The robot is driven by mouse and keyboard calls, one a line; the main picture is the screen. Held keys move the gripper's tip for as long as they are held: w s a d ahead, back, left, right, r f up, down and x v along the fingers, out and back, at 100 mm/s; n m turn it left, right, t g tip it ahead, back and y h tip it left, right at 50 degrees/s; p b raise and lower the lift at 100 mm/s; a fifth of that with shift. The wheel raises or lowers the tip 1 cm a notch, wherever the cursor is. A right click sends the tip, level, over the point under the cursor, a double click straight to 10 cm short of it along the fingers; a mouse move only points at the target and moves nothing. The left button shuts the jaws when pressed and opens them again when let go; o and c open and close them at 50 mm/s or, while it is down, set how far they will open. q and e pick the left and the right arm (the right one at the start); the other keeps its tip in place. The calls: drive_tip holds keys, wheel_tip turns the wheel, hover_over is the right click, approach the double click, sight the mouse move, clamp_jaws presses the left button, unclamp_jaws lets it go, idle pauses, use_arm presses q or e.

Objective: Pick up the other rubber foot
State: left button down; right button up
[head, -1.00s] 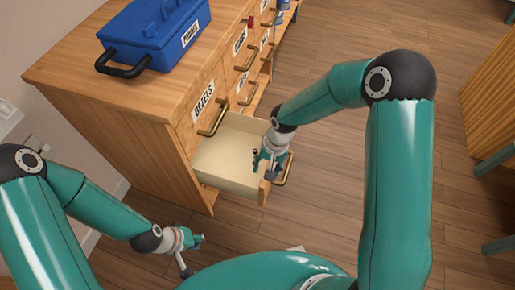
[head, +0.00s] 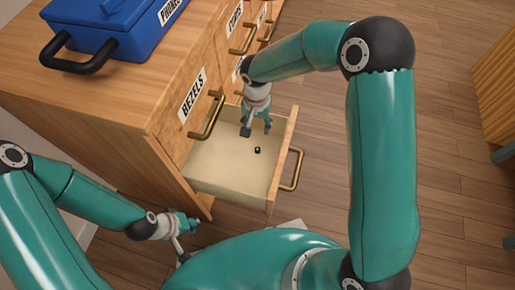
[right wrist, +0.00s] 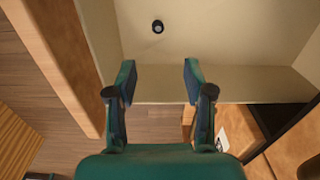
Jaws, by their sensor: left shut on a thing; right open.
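A small black rubber foot (head: 257,150) lies on the cream bottom of the open drawer (head: 220,172). It also shows in the right wrist view (right wrist: 158,26), beyond my fingertips. My right gripper (head: 256,130) is open and empty over the drawer, beside the foot and apart from it. Its spread fingers (right wrist: 158,72) show in the right wrist view. My left gripper (head: 190,228) is low at the lower left in the head view, outside the drawer. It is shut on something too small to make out.
The wooden cabinet (head: 110,105) carries a blue toolbox (head: 110,30) on top. A drawer labelled BEZELS (head: 193,95) with a brass handle is closed above the open one. The open drawer's front (head: 283,155) and side walls surround the foot.

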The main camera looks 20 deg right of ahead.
drive_tip(key=b, duration=0.2)
hover_over(258, 149)
drive_tip(key=f, duration=0.8)
drive_tip(key=shift+w+f, duration=0.2)
drive_tip(key=shift+s+f+b, duration=0.1)
drive_tip(key=shift+f+b, duration=0.9)
drive_tip(key=shift+f, duration=1.65)
drive_tip(key=c, duration=0.8)
